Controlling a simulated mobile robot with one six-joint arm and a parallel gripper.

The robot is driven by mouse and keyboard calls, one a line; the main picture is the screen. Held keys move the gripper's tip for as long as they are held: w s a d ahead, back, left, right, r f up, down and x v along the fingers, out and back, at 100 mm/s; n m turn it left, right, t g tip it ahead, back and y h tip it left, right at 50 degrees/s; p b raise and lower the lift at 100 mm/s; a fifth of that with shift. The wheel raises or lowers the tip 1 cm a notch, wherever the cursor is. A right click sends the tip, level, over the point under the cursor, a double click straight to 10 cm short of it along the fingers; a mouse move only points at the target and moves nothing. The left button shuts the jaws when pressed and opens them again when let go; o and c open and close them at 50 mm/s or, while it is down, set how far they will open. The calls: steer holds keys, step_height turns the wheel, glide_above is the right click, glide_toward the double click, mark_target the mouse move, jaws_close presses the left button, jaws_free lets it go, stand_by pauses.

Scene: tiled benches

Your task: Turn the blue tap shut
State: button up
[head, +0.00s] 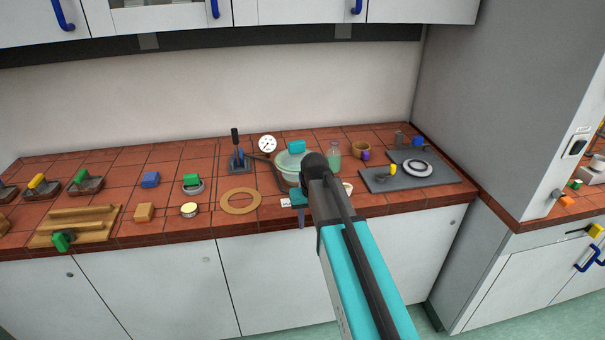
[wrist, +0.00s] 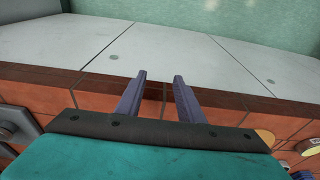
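A small blue-handled piece (head: 417,141), which looks like the blue tap, stands at the back right of the tiled bench in the head view. It is small there, and I cannot tell how far its handle is turned. My gripper (head: 301,218) is at the bench's front edge, left of and nearer than the blue piece, and well apart from it. In the wrist view my gripper (wrist: 159,78) has its two fingers spread with nothing between them. The blue tap does not show clearly in the wrist view.
A grey board (head: 440,175) carries a yellow-handled piece (head: 392,169) and a round disc (head: 418,168). A bowl (head: 290,161), a green jar (head: 333,156) and a brown cup (head: 361,150) stand behind my arm. A tall grey wall bounds the right.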

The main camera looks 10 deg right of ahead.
steer(key=w+r+t, duration=0.1)
steer(key=w+r, duration=0.2)
steer(key=r, duration=0.8)
steer(key=w+r+t, duration=0.1)
steer(key=w+r, duration=0.2)
steer(key=r, duration=0.9)
steer(key=shift+w+r, duration=0.15)
steer(key=shift+w, duration=0.15)
steer(key=shift+w+p+x, duration=0.15)
steer(key=shift+p+x, duration=0.85)
steer(key=shift+x, duration=2.45)
steer(key=shift+w+p+x, duration=0.15)
steer(key=shift+p+x, duration=0.85)
steer(key=shift+x, duration=2.45)
steer(key=shift+r, duration=0.1)
jaws_close()
